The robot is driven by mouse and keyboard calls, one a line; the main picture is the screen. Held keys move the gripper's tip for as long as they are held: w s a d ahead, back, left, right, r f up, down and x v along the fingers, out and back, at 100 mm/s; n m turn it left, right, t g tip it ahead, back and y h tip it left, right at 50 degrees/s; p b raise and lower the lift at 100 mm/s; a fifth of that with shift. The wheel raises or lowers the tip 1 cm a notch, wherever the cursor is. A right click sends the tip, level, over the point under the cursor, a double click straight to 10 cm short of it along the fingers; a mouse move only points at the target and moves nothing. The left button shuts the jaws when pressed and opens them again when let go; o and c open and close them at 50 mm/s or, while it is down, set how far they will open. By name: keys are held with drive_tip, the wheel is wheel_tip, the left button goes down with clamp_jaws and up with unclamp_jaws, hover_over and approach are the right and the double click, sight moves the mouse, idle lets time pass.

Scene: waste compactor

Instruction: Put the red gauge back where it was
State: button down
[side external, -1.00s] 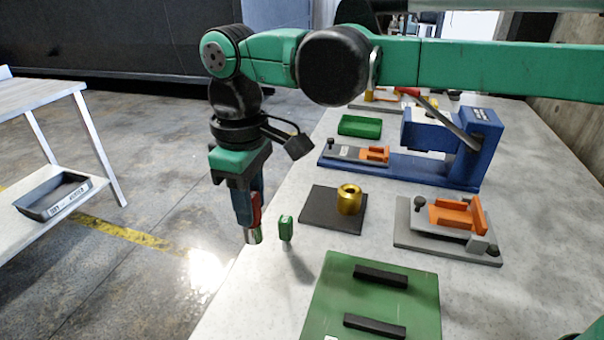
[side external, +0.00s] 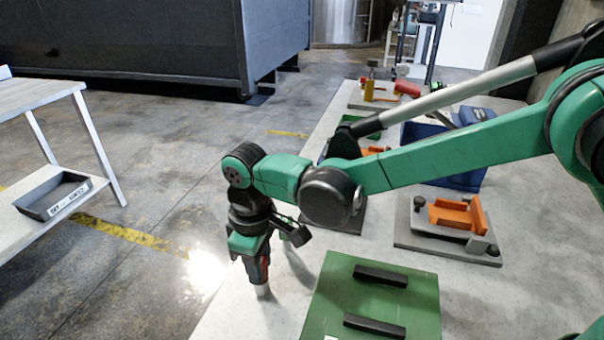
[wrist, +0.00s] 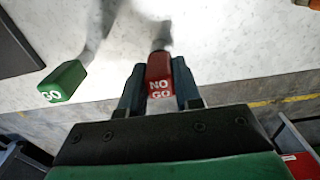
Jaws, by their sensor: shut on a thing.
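My gripper (side external: 258,275) points down over the near left edge of the pale worktop. It is shut on the red gauge (wrist: 159,75), a red block marked "NO GO" with a silver metal tip. In the side view the tip (side external: 262,290) hangs low at the worktop; I cannot tell whether it touches. The green gauge (wrist: 63,82), marked "GO", is apart from my gripper, to its left in the wrist view. In the side view my wrist hides most of the green gauge.
A green plate (side external: 375,308) with two black bars lies right of my gripper. A dark pad (wrist: 15,55) is partly visible. The worktop edge is close.

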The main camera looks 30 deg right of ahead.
drive_tip(key=shift+f, duration=0.1)
drive_tip(key=c, duration=0.6)
unclamp_jaws()
wheel_tip(320, 180, up, 12)
drive_tip(key=d+r+m+t, duration=0.1)
drive_tip(key=d+r+m, duration=0.1)
drive_tip(key=d, duration=0.5)
drive_tip(key=s+d+f+m+t, duration=0.2)
drive_tip(key=s+d+m+t, duration=0.1)
drive_tip(key=d, duration=0.5)
drive_tip(key=s+d+f+m+t, duration=0.2)
drive_tip(key=s+d+m+t, duration=0.1)
drive_tip(key=d, duration=0.5)
drive_tip(key=shift+s+d+f+m, duration=0.15)
drive_tip(key=shift+s+m, duration=0.35)
drive_tip(key=shift+s, duration=0.35)
